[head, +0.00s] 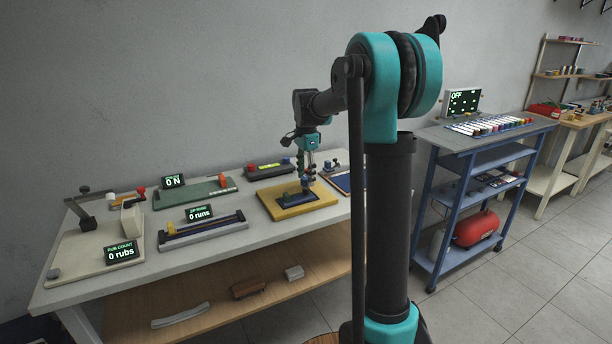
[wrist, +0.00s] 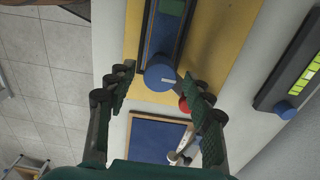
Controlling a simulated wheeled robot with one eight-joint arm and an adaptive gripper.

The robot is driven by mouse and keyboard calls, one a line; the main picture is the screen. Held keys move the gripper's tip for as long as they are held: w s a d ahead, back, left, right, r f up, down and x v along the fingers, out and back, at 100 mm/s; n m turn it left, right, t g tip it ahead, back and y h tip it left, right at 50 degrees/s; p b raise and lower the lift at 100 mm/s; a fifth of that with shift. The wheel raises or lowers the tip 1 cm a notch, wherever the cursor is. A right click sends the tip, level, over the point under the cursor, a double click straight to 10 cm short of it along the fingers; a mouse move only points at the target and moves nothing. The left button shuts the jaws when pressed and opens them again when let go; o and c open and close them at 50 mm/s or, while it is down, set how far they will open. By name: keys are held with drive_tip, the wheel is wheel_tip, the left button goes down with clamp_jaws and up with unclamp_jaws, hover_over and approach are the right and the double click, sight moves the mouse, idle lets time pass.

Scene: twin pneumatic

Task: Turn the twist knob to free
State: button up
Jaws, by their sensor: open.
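The twist knob (wrist: 160,74) is a round blue knob with a pale mark on its face, at the end of a dark blue slide on a yellow base (head: 274,211). In the wrist view it lies between and a little beyond the tips of my gripper (wrist: 160,80). In the head view my gripper (head: 306,175) points down over the yellow base, and the blue knob (head: 305,183) shows just under it. My gripper is open, with a finger on each side of the knob; I cannot tell whether either touches it.
A small red ball-shaped part (wrist: 184,104) sits close to the right finger. A dark box with a green lit display (wrist: 302,85) lies to the right. A blue-topped board (wrist: 158,138) lies nearer.

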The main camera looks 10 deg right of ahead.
sight(306, 178)
drive_tip(key=shift+r, duration=0.1)
wheel_tip(306, 178, up, 12)
idle(0.5)
drive_tip(key=shift+s, duration=0.1)
drive_tip(key=s+d+f+n+t, duration=0.2)
drive_tip(key=s+f+n, duration=0.5)
drive_tip(key=s+f, duration=0.7)
drive_tip(key=s+d+f+n+t, duration=0.2)
drive_tip(key=s+f+n, duration=0.5)
drive_tip(key=s+f, duration=0.7)
drive_tip(key=shift+s+f+n, duration=0.2)
drive_tip(key=shift+s+n, duration=0.1)
drive_tip(key=shift+s, duration=0.95)
